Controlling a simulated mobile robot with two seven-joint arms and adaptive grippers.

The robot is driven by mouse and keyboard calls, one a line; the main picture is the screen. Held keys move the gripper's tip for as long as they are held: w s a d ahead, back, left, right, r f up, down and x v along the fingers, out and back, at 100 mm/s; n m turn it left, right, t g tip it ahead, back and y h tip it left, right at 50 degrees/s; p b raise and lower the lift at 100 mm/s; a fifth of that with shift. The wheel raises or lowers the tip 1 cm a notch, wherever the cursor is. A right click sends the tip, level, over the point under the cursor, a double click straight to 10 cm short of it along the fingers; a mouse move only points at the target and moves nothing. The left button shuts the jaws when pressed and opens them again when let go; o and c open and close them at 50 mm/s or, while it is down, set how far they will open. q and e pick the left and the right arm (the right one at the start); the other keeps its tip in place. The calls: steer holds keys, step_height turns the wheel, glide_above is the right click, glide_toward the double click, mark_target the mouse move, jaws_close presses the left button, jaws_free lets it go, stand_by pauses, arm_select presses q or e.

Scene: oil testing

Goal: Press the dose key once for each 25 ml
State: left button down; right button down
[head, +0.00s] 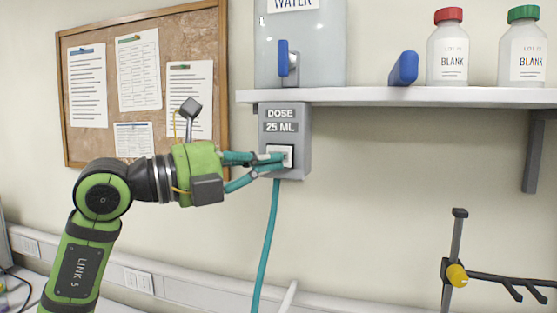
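The grey dose box (299,140), labelled "DOSE 25 ML", is fixed under the left end of the shelf. Its white square key (289,153) is on the front face, partly hidden by fingertips. My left gripper (279,162) reaches in from the left, its teal fingers drawn together at the tips with nothing seen between them. The tips are at the key and appear to touch it; I cannot tell whether it is pushed in. My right gripper is out of view.
A water tank (330,50) with a blue-handled tap (284,58) stands on the shelf (420,97). Two BLANK bottles, red-capped (447,60) and green-capped (523,60), stand to the right. A teal hose (267,245) hangs below the box. A clamp stand (455,260) is lower right.

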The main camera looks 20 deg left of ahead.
arm_select(q)
steer(key=shift+s, duration=0.2)
steer(key=s+b, duration=0.1)
steer(key=s, duration=0.3)
steer(key=shift+s+a+b, duration=0.1)
steer(key=shift+s+b, duration=0.3)
stand_by(0.6)
